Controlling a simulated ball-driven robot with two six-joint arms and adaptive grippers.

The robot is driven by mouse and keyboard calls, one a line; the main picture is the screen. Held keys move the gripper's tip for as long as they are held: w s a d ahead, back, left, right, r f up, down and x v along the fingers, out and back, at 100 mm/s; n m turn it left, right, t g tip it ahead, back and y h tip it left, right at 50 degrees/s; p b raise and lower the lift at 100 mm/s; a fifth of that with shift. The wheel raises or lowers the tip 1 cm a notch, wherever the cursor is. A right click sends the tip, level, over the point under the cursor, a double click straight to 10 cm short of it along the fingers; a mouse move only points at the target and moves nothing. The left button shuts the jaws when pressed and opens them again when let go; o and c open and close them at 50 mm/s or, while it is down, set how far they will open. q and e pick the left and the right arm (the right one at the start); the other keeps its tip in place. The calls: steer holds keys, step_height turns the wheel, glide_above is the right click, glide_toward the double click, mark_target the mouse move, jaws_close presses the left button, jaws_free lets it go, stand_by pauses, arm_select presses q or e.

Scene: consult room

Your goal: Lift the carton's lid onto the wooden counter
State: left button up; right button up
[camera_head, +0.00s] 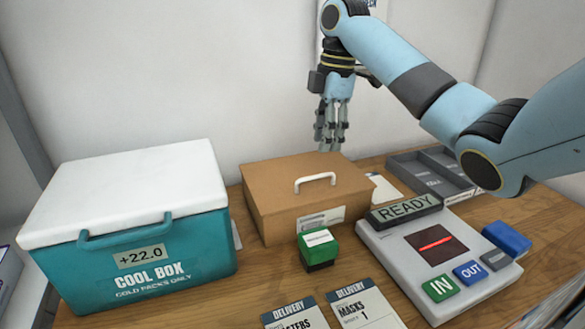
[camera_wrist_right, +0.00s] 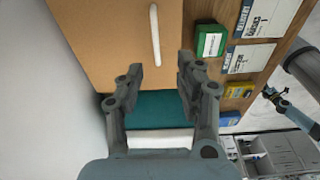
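The brown carton (camera_head: 275,218) stands upright on the wooden counter (camera_head: 195,297), between the cool box and the grey device. Its lid (camera_head: 275,180) is on top and carries a white arched handle (camera_head: 316,178). The handle also shows in the wrist view (camera_wrist_right: 155,36). My right gripper (camera_head: 330,145) points down above the rear of the carton, apart from the handle. In the wrist view its fingers (camera_wrist_right: 160,68) are spread with nothing between them, and the handle lies beyond the tips.
A teal cool box (camera_head: 155,262) with a white lid stands close on the left. A green box (camera_head: 318,250) sits in front of the carton. Right are a scanner device (camera_head: 385,243) and a grey tray (camera_head: 415,160). Delivery cards (camera_head: 362,305) lie in front. The wall is behind.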

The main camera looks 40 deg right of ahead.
steer(key=b, duration=0.4)
glide_above(316, 176)
steer(key=d, duration=0.1)
steer(key=f, duration=0.3)
steer(key=shift+s+f, duration=0.3)
steer(key=shift+f, duration=0.05)
steer(key=shift+w+f, duration=0.1)
steer(key=shift+f, duration=0.25)
steer(key=shift+a+f, duration=0.1)
steer(key=shift+f, duration=0.2)
steer(key=f, duration=0.2)
steer(key=f+p, duration=0.1)
steer(key=shift+w+a+f, duration=0.25)
steer(key=shift+a+f, duration=0.05)
steer(key=shift+f, duration=0.3)
arm_select(q)
steer(key=f, duration=0.1)
steer(key=s+f, duration=0.1)
steer(key=f, duration=0.1)
steer(key=shift+a, duration=0.15)
arm_select(e)
steer(key=shift+f, duration=0.1)
steer(key=shift+c, duration=0.2)
arm_select(q)
steer(key=shift+s, duration=0.15)
arm_select(e)
jaws_close()
